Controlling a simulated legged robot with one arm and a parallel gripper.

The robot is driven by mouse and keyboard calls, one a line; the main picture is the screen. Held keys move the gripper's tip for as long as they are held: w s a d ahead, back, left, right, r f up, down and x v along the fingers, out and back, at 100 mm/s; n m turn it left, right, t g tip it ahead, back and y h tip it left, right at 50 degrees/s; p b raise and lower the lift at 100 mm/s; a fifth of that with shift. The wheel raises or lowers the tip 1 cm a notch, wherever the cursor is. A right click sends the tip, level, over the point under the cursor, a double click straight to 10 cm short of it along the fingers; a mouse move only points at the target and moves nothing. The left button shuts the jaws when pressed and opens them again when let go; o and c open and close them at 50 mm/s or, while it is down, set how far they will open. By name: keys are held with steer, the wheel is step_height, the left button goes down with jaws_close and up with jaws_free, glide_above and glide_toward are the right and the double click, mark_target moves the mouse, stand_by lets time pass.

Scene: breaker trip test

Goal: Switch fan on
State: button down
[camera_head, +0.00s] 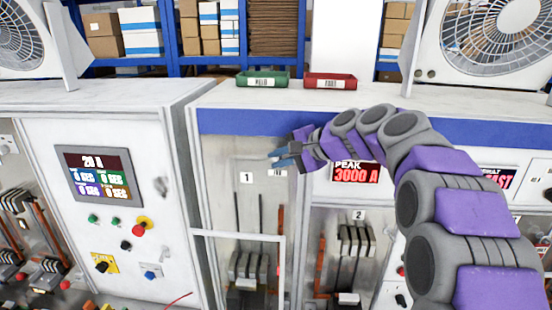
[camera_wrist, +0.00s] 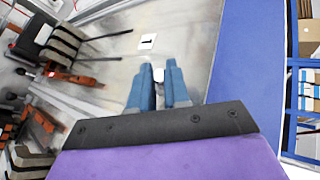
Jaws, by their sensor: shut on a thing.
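Two white fans stand on the cabinet tops, one at the upper left (camera_head: 22,32) and one at the upper right (camera_head: 505,38). I cannot tell from a still whether either fan turns. My gripper (camera_head: 274,157) is in front of bay 1, just right of and above its "1" label (camera_head: 246,177). In the wrist view, the blue fingers (camera_wrist: 158,84) are shut on a small pale piece (camera_wrist: 158,75) between their tips. The fingers hide most of that piece.
Bay 1 has a breaker (camera_head: 250,268) behind a pale frame; bay 2 (camera_head: 355,240) is to its right. A control panel (camera_head: 100,185) with a screen and buttons is at left. Green (camera_head: 262,77) and red (camera_head: 330,79) trays sit on the cabinet top. My arm covers the right side.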

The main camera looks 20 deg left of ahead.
steer(key=c, duration=1.5)
jaws_free()
steer(key=shift+w+d+r, duration=0.1)
steer(key=shift+w+d, duration=0.05)
steer(key=o, duration=0.4)
steer(key=shift+w+d, duration=0.2)
steer(key=shift+d, duration=0.1)
steer(key=shift+s+a, duration=0.1)
steer(key=shift+s, duration=0.15)
steer(key=b+v, duration=0.2)
steer(key=v, duration=1.5)
steer(key=shift+w+d, duration=0.1)
steer(key=shift+d, duration=0.2)
